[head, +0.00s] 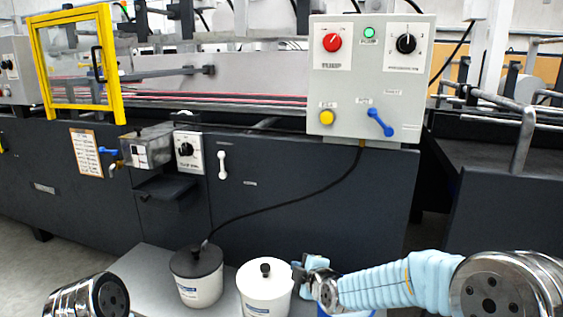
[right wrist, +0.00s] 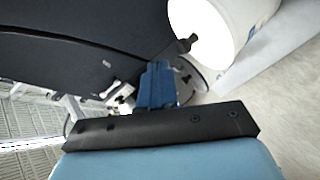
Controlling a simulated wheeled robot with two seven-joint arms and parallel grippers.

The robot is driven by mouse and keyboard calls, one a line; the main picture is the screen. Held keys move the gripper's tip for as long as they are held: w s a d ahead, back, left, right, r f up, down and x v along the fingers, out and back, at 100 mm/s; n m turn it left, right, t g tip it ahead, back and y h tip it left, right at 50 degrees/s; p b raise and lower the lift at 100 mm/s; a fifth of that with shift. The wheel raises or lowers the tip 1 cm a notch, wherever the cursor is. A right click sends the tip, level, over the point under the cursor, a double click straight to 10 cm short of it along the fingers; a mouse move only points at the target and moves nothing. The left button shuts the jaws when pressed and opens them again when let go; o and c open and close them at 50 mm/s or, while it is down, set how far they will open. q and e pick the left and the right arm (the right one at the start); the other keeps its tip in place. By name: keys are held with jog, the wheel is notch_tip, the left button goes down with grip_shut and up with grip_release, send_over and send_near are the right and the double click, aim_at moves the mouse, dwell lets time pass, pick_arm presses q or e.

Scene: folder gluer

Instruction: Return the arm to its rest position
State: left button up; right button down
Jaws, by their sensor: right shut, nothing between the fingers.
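My right gripper (head: 299,273) is at the lower middle of the head view, at the end of my light-blue sleeved arm. It appears beside the right edge of the white-lidded pot (head: 265,290); I cannot tell whether they touch. In the right wrist view its blue fingers (right wrist: 158,85) are shut with nothing between them. A white pot with a dark knob (right wrist: 206,28) shows above and right of the fingers there. Of my left arm only a chrome joint shows at the lower left of the head view; its gripper is out of view.
A dark-lidded pot (head: 197,277) stands left of the white-lidded one on a grey platform (head: 148,269). A blue item (head: 345,312) is mostly hidden under my right arm. Behind stands the dark machine with a control box (head: 368,75) and yellow-framed guard (head: 40,75).

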jog(key=s+d+f+m+g, duration=0.1)
jog(key=s+d+f+m, duration=0.1)
jog(key=f, duration=0.5)
jog(key=s+d+f+m+g+h, duration=0.1)
jog(key=s+f+m+g, duration=0.1)
jog(key=s+f+m, duration=0.2)
jog(key=s+d+f+m+g, duration=0.2)
jog(key=s+f, duration=0.3)
jog(key=f, duration=0.4)
jog(key=shift+d+f+m+h+p, duration=0.3)
jog(key=shift+m+p, duration=0.05)
jog(key=shift+m, duration=0.05)
jog(key=s+d+f+m+g, duration=0.1)
jog(key=s+f+m+g, duration=0.2)
jog(key=s, duration=0.7)
jog(key=s+f+m+g, duration=0.3)
jog(key=s+f+m, duration=0.5)
jog(key=s, duration=0.2)
jog(key=shift+s+d+y+p, duration=0.3)
jog(key=shift+d+y+p, duration=0.05)
jog(key=shift+y+p, duration=0.05)
jog(key=shift+w+f, duration=0.1)
jog(key=shift+w, duration=0.05)
